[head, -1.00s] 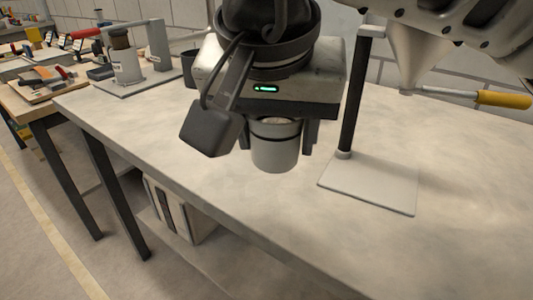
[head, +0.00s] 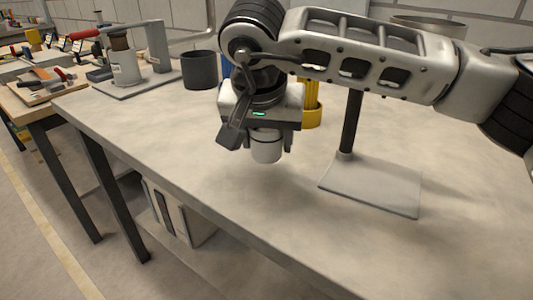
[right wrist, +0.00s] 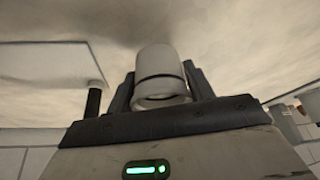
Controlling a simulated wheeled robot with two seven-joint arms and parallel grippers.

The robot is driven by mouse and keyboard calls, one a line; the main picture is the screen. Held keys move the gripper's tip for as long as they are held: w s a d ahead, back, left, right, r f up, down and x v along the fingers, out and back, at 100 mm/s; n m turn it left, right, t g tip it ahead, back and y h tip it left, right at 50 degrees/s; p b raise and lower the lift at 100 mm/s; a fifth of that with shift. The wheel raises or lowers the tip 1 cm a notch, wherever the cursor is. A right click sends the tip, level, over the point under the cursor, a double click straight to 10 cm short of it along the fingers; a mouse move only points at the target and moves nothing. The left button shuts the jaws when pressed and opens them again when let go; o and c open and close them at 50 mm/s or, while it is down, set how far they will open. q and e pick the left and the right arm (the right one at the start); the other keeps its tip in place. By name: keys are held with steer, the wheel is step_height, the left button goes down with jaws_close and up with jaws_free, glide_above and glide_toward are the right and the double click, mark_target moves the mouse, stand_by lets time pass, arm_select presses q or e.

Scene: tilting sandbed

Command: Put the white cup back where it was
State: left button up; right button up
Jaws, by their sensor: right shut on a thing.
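The white cup (head: 266,147) is between the fingers of my right gripper (head: 267,146), which is shut on it. In the head view the cup hangs below the gripper over the front middle of the grey table (head: 180,150). Whether its base touches the table is hard to tell. The right wrist view also shows the white cup (right wrist: 161,75) with a dark band, held between the two dark fingers. My left gripper is not in view.
A stand with a flat grey base (head: 375,187) and dark post is right of the cup. A dark grey cup (head: 199,70) and a yellow container (head: 312,112) stand behind. A press-like device (head: 125,68) is at the back left. The table front is clear.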

mark_target(266, 153)
steer(key=f, duration=0.3)
steer(key=shift+w+f, duration=0.25)
steer(key=shift+f, duration=0.1)
arm_select(q)
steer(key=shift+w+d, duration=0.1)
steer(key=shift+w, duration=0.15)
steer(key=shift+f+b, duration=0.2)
steer(key=shift+b, duration=0.1)
arm_select(e)
steer(key=shift+f, duration=0.2)
steer(key=o, duration=1.1)
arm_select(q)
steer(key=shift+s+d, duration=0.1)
arm_select(e)
steer(key=shift+r, duration=0.15)
steer(key=shift+r, duration=0.25)
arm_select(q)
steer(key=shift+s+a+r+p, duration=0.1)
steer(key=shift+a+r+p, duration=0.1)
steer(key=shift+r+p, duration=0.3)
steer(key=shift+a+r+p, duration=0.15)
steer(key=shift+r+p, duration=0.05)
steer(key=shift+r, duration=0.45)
arm_select(e)
steer(key=v, duration=1.1)
steer(key=shift+s+r, duration=0.15)
steer(key=shift+r, duration=0.15)
